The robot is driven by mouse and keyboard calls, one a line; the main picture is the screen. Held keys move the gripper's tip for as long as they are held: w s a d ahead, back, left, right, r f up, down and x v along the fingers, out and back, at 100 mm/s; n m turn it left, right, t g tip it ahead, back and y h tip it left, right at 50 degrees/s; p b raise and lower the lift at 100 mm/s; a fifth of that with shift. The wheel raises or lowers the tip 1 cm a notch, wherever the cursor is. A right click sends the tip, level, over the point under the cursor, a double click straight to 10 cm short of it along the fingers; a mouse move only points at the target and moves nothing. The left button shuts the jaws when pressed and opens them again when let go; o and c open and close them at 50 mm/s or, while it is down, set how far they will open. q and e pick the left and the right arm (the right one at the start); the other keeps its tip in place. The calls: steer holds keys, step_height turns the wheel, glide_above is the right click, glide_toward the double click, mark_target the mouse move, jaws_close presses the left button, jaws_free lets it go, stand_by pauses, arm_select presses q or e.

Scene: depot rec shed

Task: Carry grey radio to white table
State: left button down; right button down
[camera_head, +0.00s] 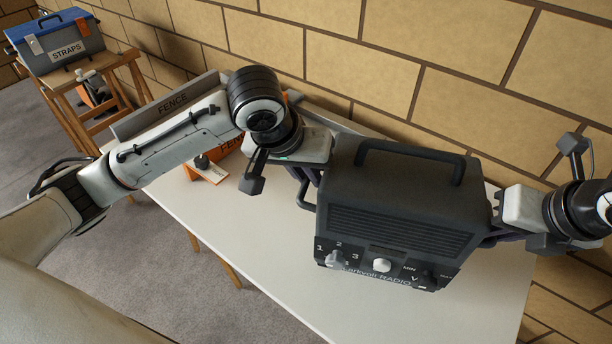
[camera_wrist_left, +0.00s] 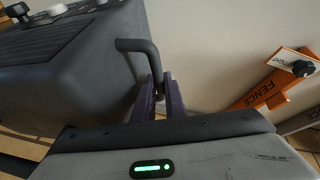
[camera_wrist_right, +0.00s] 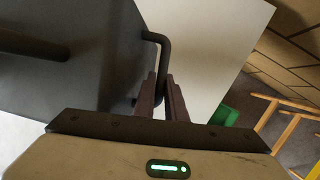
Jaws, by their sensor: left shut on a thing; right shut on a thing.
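The grey radio (camera_head: 395,215) is a dark box with a top handle and front knobs, over the white table (camera_head: 270,270). My left gripper (camera_head: 308,185) is shut on a side handle of the radio, which shows in the left wrist view (camera_wrist_left: 135,46). My right gripper (camera_head: 490,236) is at the opposite side. In the right wrist view its fingers (camera_wrist_right: 160,98) are shut on the other side handle (camera_wrist_right: 160,42). The radio hides part of the tabletop. I cannot tell whether its underside touches the table.
An orange fence tool (camera_head: 208,168) and a long grey fence (camera_head: 165,110) lie at the table's back left, close to my left arm. A brick wall (camera_head: 360,70) runs behind. A blue-lidded straps box (camera_head: 60,45) stands on a wooden stand. The table's front left is clear.

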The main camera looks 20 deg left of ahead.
arm_select(q)
steer(key=shift+w+a, duration=0.1)
arm_select(e)
steer(key=shift+d+f, duration=0.1)
